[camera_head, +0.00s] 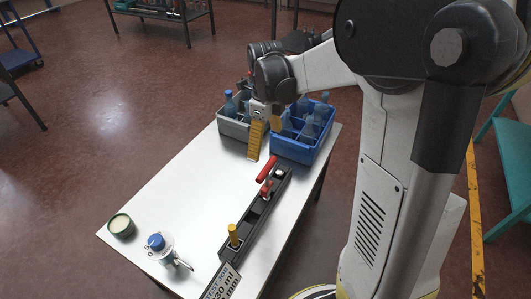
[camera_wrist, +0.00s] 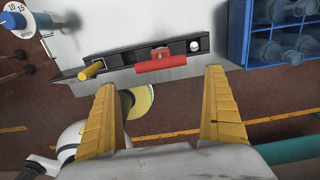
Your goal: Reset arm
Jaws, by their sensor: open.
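My gripper (camera_head: 257,139) has yellow ribbed fingers and hangs over the far part of the white table (camera_head: 165,185), in front of the crates. In the wrist view the fingers of my gripper (camera_wrist: 163,95) are wide apart with nothing between them. A dark rail fixture (camera_head: 262,215) lies along the table's right side. It carries a red handle (camera_head: 267,170) and a yellow peg (camera_head: 233,236). In the wrist view the red handle (camera_wrist: 160,62) lies beyond the fingertips, apart from them.
A blue crate (camera_head: 297,151) and a grey crate (camera_head: 233,130) hold blue bottles at the table's far end. A blue-capped dispenser (camera_head: 160,247) and a green-rimmed jar (camera_head: 121,226) stand at the near left. The table's left middle is clear. A teal bench (camera_head: 506,150) stands at right.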

